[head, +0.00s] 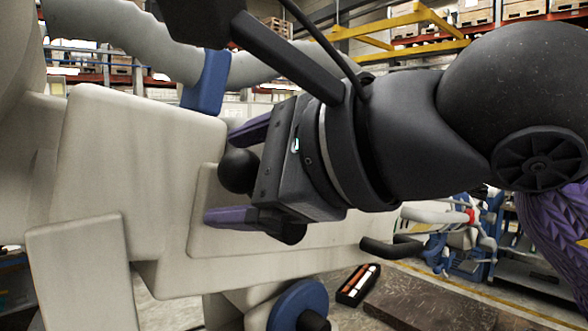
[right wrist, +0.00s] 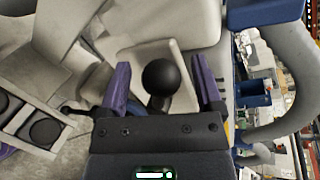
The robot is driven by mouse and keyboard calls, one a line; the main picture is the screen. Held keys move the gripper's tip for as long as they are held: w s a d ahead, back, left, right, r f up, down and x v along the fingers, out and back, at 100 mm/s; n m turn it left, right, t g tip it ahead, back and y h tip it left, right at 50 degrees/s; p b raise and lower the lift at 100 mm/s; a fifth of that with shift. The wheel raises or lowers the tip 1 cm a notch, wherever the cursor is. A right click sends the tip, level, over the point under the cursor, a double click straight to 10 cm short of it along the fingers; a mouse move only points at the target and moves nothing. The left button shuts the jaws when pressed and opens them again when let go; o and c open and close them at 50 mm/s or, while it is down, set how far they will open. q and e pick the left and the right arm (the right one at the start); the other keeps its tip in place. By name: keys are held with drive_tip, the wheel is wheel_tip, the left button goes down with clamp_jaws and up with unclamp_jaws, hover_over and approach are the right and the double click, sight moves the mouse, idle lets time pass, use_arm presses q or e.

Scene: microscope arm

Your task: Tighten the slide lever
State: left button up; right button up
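The slide lever shows as a black ball knob (head: 239,171) against the large cream-white microscope arm body (head: 135,170). In the right wrist view the knob (right wrist: 161,78) sits on a short dark stem. My right gripper (head: 228,174) is open, with one purple finger above the knob and one below it in the head view. In the right wrist view the fingers of this gripper (right wrist: 160,85) stand on either side of the knob, with a visible gap on both sides. My left gripper is not in view.
A blue part (head: 207,82) stands out from the cream body above the gripper. A blue round knob (head: 298,305) is below. A black tray (head: 358,284) with light and red items lies on the floor at lower right. Warehouse shelves fill the background.

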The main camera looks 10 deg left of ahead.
drive_tip(key=b+v, duration=0.2)
drive_tip(key=v, duration=0.8)
